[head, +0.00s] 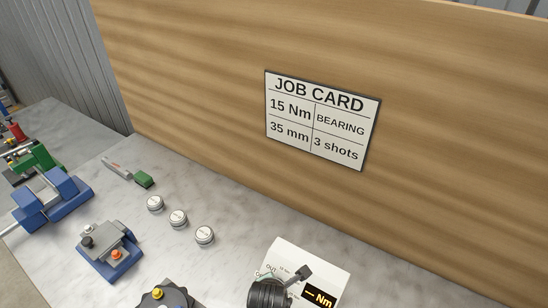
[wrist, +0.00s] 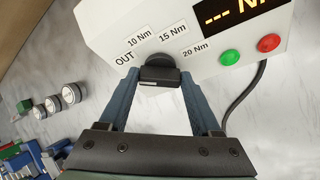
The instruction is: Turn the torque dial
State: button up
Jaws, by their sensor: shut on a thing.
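The torque dial (wrist: 160,72) is a dark knob on the white torque unit (wrist: 100,30), with labels OUT, 10 Nm, 15 Nm and 20 Nm around it in the wrist view. My gripper (wrist: 158,88) has its two blue-grey fingers on either side of the knob and is shut on it. The knob's pointer and exact setting are hidden or too small to tell. In the head view the white unit (head: 285,248) stands at the bottom, and my dark wrist (head: 268,293) covers part of its front. The display (wrist: 240,12) reads dashes and Nm.
A green button (wrist: 229,57) and a red button (wrist: 269,43) sit right of the dial, near a black cable (wrist: 244,97). A job card (head: 322,120) on the wooden board reads 15 Nm, bearing, 35 mm, 3 shots. Three round tins (head: 178,219) and blue fixtures (head: 109,258) stand left.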

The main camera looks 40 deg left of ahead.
jog(key=m, duration=0.2)
jog(key=m+y+b, duration=0.1)
jog(key=m, duration=0.1)
jog(key=shift+d+f+t+y, duration=0.2)
jog(key=shift+t+y, duration=0.1)
jog(key=shift+t, duration=0.1)
jog(key=m+b, duration=0.1)
jog(key=m, duration=0.1)
jog(key=m+t+b, duration=0.1)
jog(key=m, duration=0.1)
jog(key=shift+s+d+f+m+y, duration=0.1)
jog(key=shift+s+f+m+y, duration=0.05)
jog(key=shift+m+y, duration=0.2)
jog(key=m+b, duration=0.1)
jog(key=m, duration=0.1)
jog(key=m+t+b, duration=0.1)
jog(key=m, duration=0.1)
jog(key=shift+s+t+y, duration=0.1)
jog(key=shift+t+y, duration=0.15)
jog(key=shift+t, duration=0.05)
jog(key=shift+s+m+t+b, duration=0.15)
jog(key=shift+m+t+b, duration=0.5)
jog(key=shift+m, duration=1.7)
jog(key=o, duration=1.4)
